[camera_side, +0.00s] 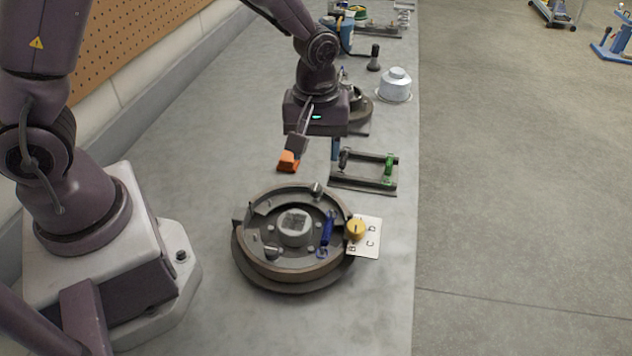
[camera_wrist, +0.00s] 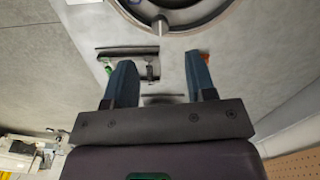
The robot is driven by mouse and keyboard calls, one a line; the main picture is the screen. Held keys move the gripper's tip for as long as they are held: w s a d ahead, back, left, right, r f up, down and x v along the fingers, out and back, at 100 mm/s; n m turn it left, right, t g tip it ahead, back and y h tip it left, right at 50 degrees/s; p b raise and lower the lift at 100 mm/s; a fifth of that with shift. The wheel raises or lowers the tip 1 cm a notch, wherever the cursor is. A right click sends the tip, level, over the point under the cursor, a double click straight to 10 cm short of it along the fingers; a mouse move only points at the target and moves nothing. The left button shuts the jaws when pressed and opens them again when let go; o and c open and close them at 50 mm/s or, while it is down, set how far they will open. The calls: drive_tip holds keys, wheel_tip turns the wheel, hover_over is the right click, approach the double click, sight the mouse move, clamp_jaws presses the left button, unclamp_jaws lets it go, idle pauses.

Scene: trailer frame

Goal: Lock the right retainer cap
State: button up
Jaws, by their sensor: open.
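A round drum-like assembly (camera_side: 245,262) sits on the bench in the side view, with a round centre hub (camera_side: 294,226). A small silver cap-like piece (camera_side: 317,189) stands at its far rim, and another (camera_side: 272,251) lies near its front left. I cannot tell which is the right retainer cap, or whether either is locked. A blue spring-like part (camera_side: 327,231) lies across its right side. My gripper (camera_side: 315,152) is open, above the bench beyond the drum. In the wrist view, its two blue-grey fingers (camera_wrist: 160,60) are apart with nothing between them; part of the drum (camera_wrist: 240,8) shows at the top.
An orange piece (camera_side: 288,161) shows below my gripper. A rack with a green part (camera_side: 389,168) and a silver domed part (camera_side: 395,84) stand beyond. The near bench is clear.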

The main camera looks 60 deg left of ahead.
sight(316, 187)
wheel_tip(316, 187, down, 9)
drive_tip(key=shift+r, duration=0.2)
drive_tip(key=c, duration=0.9)
